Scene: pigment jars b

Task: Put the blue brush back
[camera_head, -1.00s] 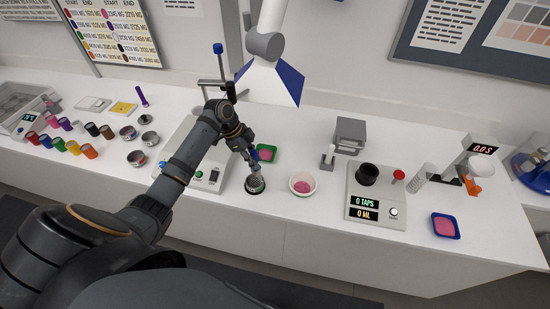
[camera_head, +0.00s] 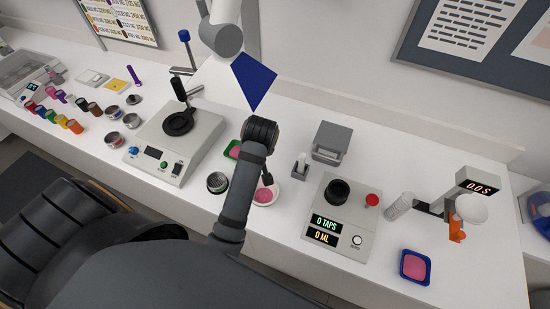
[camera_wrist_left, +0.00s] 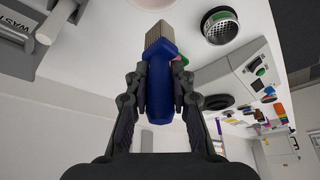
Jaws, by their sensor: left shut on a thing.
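In the left wrist view the blue brush (camera_wrist_left: 161,90) has a thick blue handle and pale bristles pointing away from my gripper. My left gripper (camera_wrist_left: 160,78) is shut on its handle, one finger on each side. In the head view my left gripper (camera_head: 267,184) is over the white bowl with pink contents (camera_head: 263,195); the brush cannot be made out there. Whether the bristles touch anything is unclear. My right gripper is not in view.
A dark ridged cup (camera_head: 217,182) stands left of the bowl. A green tray (camera_head: 233,149) is behind it. A small grey holder (camera_head: 300,165), a grey box (camera_head: 330,141) and a taps device (camera_head: 337,215) stand to the right. A blue tray (camera_head: 415,267) lies near the front edge.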

